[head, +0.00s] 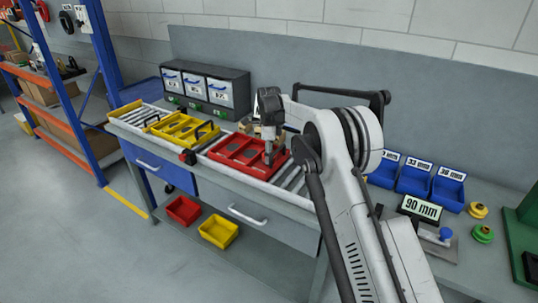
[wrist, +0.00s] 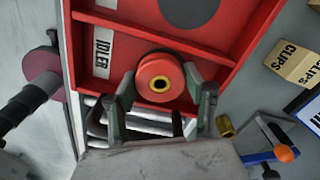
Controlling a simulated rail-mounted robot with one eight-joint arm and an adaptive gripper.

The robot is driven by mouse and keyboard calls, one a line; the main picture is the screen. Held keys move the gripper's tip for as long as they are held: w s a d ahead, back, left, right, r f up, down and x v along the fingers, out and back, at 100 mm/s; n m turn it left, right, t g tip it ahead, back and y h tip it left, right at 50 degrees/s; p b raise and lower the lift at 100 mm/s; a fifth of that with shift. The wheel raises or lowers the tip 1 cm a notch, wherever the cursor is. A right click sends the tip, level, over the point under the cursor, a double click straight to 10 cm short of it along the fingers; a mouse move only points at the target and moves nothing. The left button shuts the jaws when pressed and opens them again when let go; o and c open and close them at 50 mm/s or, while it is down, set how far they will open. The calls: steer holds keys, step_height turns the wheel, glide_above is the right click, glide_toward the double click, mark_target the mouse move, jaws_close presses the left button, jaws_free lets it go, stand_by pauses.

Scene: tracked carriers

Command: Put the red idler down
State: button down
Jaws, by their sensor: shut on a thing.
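The red idler (wrist: 160,77) is a red roller with a yellow ring around a dark centre hole. It sits between the fingers of my gripper (wrist: 162,90), which is shut on it. In the wrist view the idler shows over the edge of a red carrier (wrist: 150,32), beside a white "IDLER" label (wrist: 103,53). In the head view my gripper (head: 269,160) points down over the right end of the red carrier (head: 223,160) on the roller track. The idler is hidden there. I cannot tell whether it touches the carrier floor.
A yellow carrier (head: 165,133) stands left of the red one on the track (head: 128,118). A drawer cabinet (head: 237,77) stands behind. Clips boxes (wrist: 291,62) and an orange-tipped blue tool (wrist: 270,156) lie near the carrier. Blue bins (head: 415,180) and a 90 mm display (head: 420,208) are at right.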

steer(key=shift+f, duration=0.15)
steer(key=c, duration=0.9)
jaws_free()
steer(key=shift+o, duration=0.2)
